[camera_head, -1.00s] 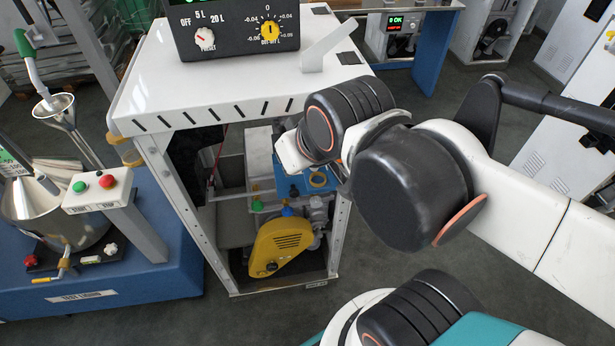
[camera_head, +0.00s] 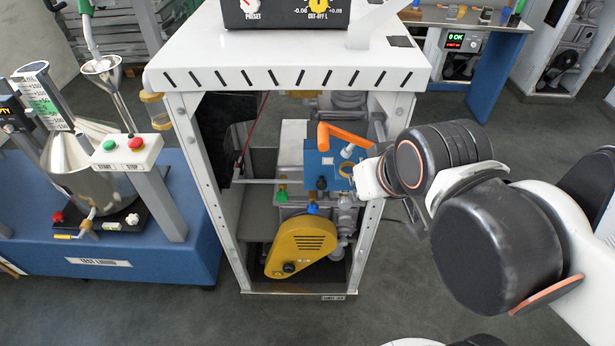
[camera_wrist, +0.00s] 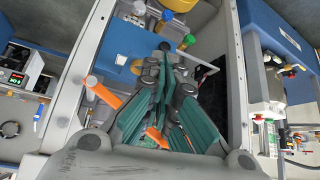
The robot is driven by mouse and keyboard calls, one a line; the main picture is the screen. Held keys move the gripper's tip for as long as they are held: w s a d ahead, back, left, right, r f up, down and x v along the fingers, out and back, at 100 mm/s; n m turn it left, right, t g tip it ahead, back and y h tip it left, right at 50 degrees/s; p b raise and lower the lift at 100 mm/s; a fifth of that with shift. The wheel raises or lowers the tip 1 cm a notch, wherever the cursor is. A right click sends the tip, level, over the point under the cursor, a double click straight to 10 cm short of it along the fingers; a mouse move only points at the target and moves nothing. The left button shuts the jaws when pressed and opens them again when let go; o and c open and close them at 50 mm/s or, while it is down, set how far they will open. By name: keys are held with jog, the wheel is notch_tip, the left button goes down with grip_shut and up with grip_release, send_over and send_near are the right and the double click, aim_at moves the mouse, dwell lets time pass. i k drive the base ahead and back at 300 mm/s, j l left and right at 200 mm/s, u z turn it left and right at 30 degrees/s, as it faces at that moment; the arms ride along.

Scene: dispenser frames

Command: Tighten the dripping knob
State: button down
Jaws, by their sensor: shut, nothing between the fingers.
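I see no drip, so I cannot tell which knob leaks. In the wrist view, my gripper (camera_wrist: 164,52) has its teal-padded fingers together, empty, in front of the blue panel (camera_wrist: 124,44), beside the orange lever (camera_wrist: 103,92). I cannot tell whether it touches anything. My wrist hides the fingers in the head view.
The cabinet's white front posts (camera_head: 205,190) frame the opening, with a yellow cover (camera_head: 301,246) low inside. A blue test bench (camera_head: 150,240) with a funnel and red and white knobs stands left. Grey floor (camera_head: 400,290) is clear in front and to the right.

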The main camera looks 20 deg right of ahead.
aim_at(282, 196)
jog(key=k+z, duration=0.45)
jog(key=k, duration=0.75)
jog(key=i+l+z, duration=0.1)
jog(key=k+u, duration=0.1)
